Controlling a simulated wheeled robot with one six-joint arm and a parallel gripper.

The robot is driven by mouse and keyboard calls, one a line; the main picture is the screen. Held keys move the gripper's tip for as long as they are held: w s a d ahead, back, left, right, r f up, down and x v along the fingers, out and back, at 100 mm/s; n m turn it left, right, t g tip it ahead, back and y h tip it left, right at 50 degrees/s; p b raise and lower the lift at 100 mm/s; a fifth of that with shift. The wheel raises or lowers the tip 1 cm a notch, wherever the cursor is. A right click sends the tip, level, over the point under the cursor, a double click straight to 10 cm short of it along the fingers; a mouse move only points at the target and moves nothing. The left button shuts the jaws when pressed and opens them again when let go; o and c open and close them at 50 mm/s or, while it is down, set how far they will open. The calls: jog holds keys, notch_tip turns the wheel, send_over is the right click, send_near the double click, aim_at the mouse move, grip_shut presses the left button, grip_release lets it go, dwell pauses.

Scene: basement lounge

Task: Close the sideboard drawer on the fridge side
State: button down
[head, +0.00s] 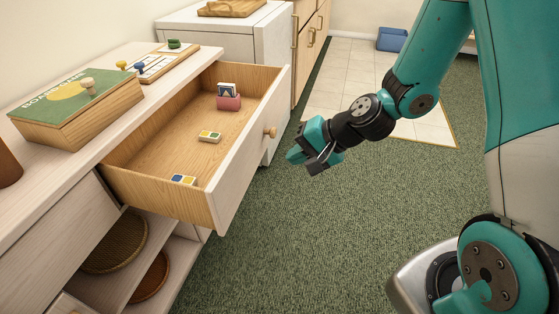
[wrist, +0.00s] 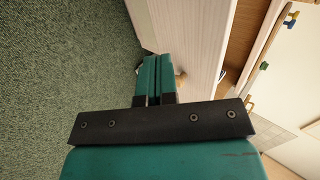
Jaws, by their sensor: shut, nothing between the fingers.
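The sideboard (head: 60,214) runs along the left of the head view. Its drawer (head: 242,172) is pulled far out, with a pale front and a round wooden knob (head: 270,132). My gripper (head: 296,155) is shut and empty, in front of the drawer front, a little right of the knob in the head view. In the wrist view my gripper (wrist: 152,62) points toward the drawer front (wrist: 185,35), and the knob (wrist: 180,76) shows partly behind the fingers. Contact cannot be told.
A board-game box (head: 75,108) and a small game board (head: 155,66) lie on the sideboard top. A pale cabinet, perhaps the fridge (head: 272,48), stands beyond the drawer. Baskets (head: 118,243) sit on the lower shelf. The green carpet (head: 300,240) is clear.

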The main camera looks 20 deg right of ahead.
aim_at(245, 170)
jog(key=x, duration=0.3)
jog(key=a+r+x, duration=0.1)
jog(key=x, duration=0.6)
jog(key=shift+w+a+r, duration=0.1)
jog(key=shift+w+a, duration=0.2)
jog(key=shift+w, duration=0.05)
jog(key=shift+w+a, duration=0.35)
jog(key=shift+a, duration=0.1)
jog(key=shift+w, duration=0.1)
